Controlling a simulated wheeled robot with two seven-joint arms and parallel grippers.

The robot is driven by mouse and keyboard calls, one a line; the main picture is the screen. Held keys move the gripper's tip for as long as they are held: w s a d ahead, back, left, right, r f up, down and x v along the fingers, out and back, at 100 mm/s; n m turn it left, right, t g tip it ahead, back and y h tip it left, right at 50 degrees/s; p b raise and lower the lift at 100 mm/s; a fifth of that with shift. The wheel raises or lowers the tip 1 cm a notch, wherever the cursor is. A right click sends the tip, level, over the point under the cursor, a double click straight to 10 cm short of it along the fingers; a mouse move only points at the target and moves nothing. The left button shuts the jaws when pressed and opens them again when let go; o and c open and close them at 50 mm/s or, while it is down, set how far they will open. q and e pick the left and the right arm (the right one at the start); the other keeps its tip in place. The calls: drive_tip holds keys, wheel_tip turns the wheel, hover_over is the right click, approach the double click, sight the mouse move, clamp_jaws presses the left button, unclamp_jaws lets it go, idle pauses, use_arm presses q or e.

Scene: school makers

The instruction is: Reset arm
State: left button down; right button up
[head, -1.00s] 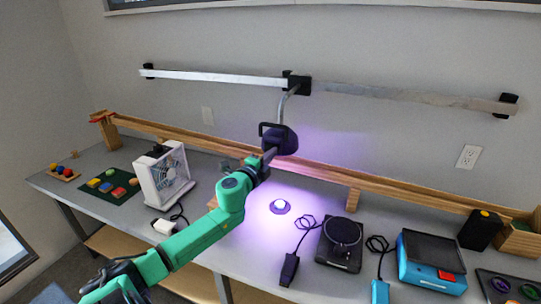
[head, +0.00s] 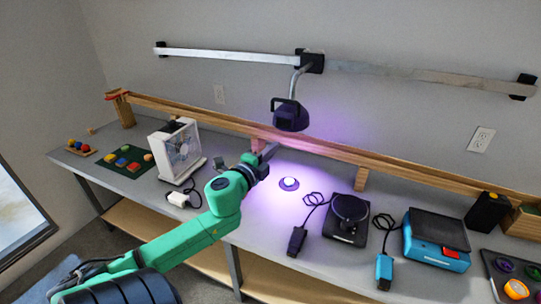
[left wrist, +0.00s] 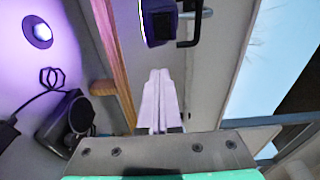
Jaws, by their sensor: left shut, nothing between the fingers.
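My left arm is green and reaches in from the lower left of the head view. Its gripper (head: 268,152) is above the back of the workbench (head: 250,238), below and left of the purple-lit lamp head (head: 291,117). The gripper is shut and empty. In the left wrist view the two pale fingers (left wrist: 160,98) lie together, and the lamp head (left wrist: 157,22) is beyond their tips, apart from them. My right gripper is not in view.
A wooden rail (head: 325,152) runs along the bench's back. A white fan (head: 178,150), small round button light (head: 289,183), black turntable-like device (head: 345,220) and blue box (head: 436,240) stand on the bench. Cables lie between devices. The lamp hangs from a wall bar (head: 225,57).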

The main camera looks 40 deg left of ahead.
use_arm(q)
drive_tip(key=shift+s+d+r, duration=0.15)
drive_tip(key=shift+s+d, duration=0.15)
drive_tip(key=shift+s, duration=0.25)
drive_tip(key=shift+s+d+r, duration=0.15)
drive_tip(key=shift+s+d, duration=0.15)
drive_tip(key=shift+s, duration=0.2)
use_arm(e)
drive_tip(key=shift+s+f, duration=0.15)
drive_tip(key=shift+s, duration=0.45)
